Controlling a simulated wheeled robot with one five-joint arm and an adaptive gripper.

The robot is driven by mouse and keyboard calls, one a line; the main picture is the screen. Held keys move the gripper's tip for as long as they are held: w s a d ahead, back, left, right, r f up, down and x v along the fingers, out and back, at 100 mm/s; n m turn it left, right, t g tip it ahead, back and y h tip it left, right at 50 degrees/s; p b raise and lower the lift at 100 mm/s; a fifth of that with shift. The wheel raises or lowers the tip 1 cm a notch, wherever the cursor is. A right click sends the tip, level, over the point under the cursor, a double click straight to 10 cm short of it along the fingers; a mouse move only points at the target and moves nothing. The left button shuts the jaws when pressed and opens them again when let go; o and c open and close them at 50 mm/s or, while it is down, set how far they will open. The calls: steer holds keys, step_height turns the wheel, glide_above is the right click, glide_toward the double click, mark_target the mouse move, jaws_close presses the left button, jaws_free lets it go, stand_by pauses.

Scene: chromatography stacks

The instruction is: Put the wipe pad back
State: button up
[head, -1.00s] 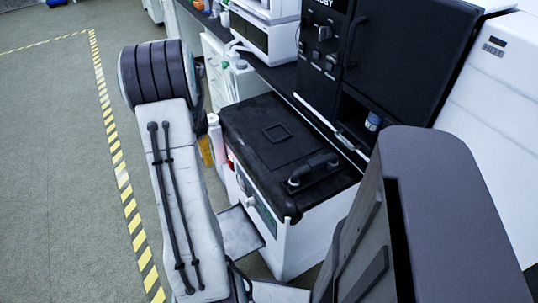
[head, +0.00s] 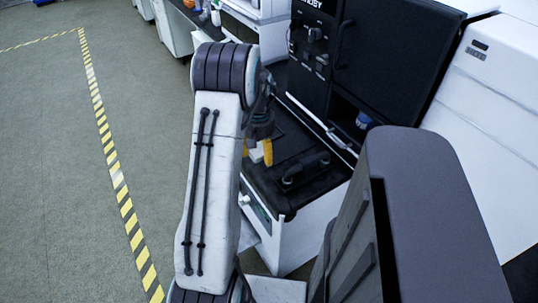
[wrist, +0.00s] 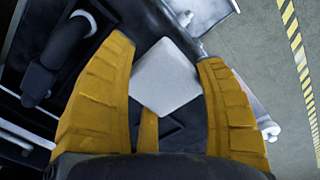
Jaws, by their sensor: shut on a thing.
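The wipe pad (wrist: 166,76) is a pale, roughly square pad between the yellow fingers of my gripper (wrist: 165,95) in the wrist view. My gripper is shut on it. In the head view my gripper (head: 262,153) hangs over the black top (head: 268,182) of a white cabinet, with a pale bit of the pad (head: 256,154) showing beside the yellow fingers. My arm hides much of the pad and the left part of the top. I cannot tell how high the pad is above the top.
A black handle (head: 303,168) rises from the cabinet top to the right of my gripper; it also shows at the left in the wrist view (wrist: 58,58). A tall black instrument (head: 390,60) stands behind, with a blue-capped container (head: 363,120) in its recess. Open floor lies left.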

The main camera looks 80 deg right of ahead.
steer(key=d+f, duration=0.1)
steer(key=d, duration=0.1)
steer(key=s+d+f, duration=0.2)
steer(key=d, duration=0.1)
steer(key=shift+d+f, duration=0.3)
steer(key=shift+d, duration=0.05)
steer(key=shift+f, duration=2)
steer(key=shift+f, duration=0.1)
steer(key=shift+f, duration=0.1)
steer(key=o, duration=1.2)
step_height(320, 180, up, 12)
steer(key=shift+r+p, duration=0.25)
steer(key=shift+p, duration=0.25)
